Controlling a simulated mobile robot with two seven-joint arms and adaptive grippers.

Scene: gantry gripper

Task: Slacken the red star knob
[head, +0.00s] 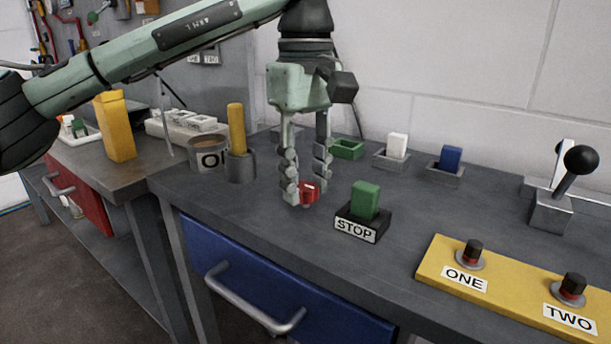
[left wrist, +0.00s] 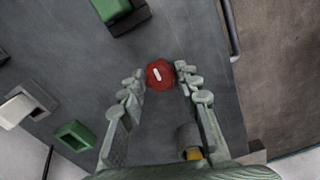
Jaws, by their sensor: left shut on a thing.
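The red star knob (head: 311,190) is low at the bench top, left of the STOP switch. In the left wrist view the knob (left wrist: 160,75) shows from above with a white bar mark on its face. My left gripper (head: 306,193) points straight down with its fingers on either side of the knob. In the left wrist view the fingertips (left wrist: 160,78) close on the knob from both sides. Part of the knob is hidden by a finger in the head view. My right gripper is not in view.
A green STOP rocker (head: 364,200) stands close right of the knob. A grey cup with a yellow handle (head: 237,130) and an oil tin (head: 208,153) are to the left. A yellow panel (head: 510,290) and a lever (head: 560,190) are at the right.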

